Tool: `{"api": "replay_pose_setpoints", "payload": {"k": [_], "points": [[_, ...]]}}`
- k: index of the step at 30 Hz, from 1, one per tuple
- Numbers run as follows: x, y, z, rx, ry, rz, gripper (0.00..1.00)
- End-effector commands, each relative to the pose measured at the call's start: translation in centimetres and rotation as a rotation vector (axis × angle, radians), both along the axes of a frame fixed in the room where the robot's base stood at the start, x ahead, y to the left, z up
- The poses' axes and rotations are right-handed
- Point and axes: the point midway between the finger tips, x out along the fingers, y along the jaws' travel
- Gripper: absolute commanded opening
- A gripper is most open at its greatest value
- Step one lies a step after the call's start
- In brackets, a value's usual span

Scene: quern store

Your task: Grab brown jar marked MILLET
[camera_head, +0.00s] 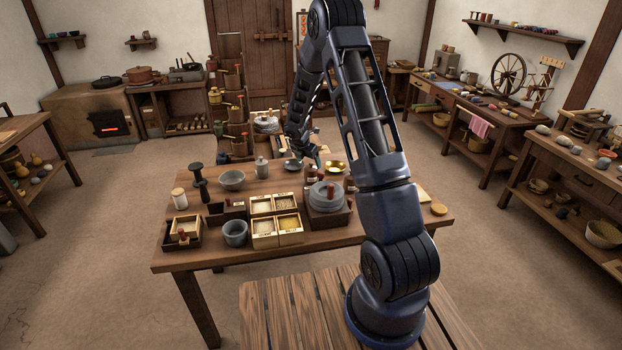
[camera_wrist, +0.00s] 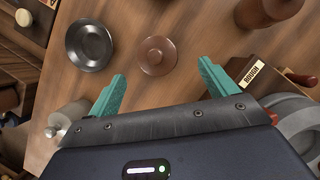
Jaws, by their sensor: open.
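In the wrist view, a brown round lidded thing with a knob (camera_wrist: 157,57) is seen from above, just beyond and between my fingertips. It looks like a brown jar, but no MILLET label shows, so I cannot confirm its name. A darker brown rounded thing (camera_wrist: 268,12) shows at the top right edge, also without a readable label. My gripper (camera_wrist: 160,85) is open and empty, with its teal fingers spread on either side. In the head view my gripper (camera_head: 314,156) is over the table's back part, partly behind my arm, which hides much of that area.
A dark bowl (camera_wrist: 90,45) is left of the lidded thing. A grey knobbed jar (camera_wrist: 68,118) is near the left finger. A box marked ROUGH (camera_wrist: 255,75) and a grey quern stone (camera_wrist: 295,125) are at the right. Compartment boxes (camera_head: 275,223) stand on the table's front.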

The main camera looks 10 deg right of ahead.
Motion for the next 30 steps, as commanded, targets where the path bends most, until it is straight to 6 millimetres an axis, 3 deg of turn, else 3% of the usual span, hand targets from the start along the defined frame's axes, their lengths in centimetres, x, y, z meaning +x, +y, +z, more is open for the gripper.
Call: {"api": "replay_pose_setpoints", "payload": {"k": [3, 11, 21, 30], "points": [[0.4, -0.4, -1.7, -0.001, 0.002, -0.001, 0.85], [0.9, -0.8, -3.2, 0.0, 0.001, 0.001, 0.85], [2.1, -1.7, -7.0, -0.001, 0.002, -0.001, 0.85], [2.3, -1.8, -7.4, 0.001, -0.001, -0.001, 0.83]]}}
